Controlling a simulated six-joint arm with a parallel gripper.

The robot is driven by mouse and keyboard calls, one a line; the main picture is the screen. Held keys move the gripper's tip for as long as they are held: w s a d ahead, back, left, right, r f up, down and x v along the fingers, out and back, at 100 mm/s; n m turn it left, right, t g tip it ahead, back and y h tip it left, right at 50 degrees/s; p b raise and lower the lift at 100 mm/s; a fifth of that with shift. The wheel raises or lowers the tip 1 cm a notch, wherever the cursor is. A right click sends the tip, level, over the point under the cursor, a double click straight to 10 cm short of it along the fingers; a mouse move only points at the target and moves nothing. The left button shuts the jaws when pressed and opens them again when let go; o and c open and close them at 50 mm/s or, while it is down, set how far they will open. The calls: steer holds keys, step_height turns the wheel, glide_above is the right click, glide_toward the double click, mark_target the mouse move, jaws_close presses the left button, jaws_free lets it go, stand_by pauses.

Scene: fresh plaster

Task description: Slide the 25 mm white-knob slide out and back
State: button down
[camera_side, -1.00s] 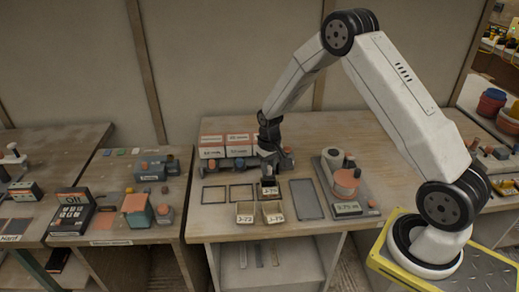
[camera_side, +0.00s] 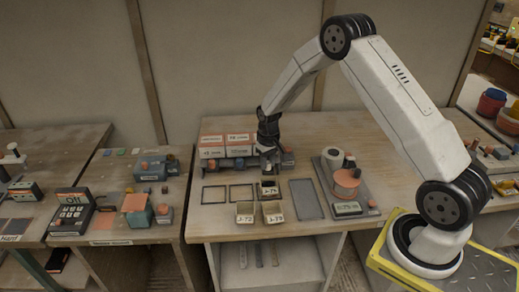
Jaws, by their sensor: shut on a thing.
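My gripper (camera_side: 268,173) points down at the right part of this row, behind a small tray with a white label (camera_side: 270,190). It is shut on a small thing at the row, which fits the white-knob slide. The jaws hide most of the knob and slide, and the size marking is too small to read.
Two open bins (camera_side: 244,219) stand near the front edge. Two dark frames (camera_side: 214,194) lie to the left and a grey plate (camera_side: 307,199) to the right. A scale with a round reddish container (camera_side: 346,182) stands further right.

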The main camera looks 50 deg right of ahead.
steer(key=shift+w+d, duration=0.8)
steer(key=shift+w, duration=0.1)
steer(key=shift+c, duration=2.2)
jaws_free()
step_height(320, 180, up, 8)
steer(key=shift+s+a, duration=0.1)
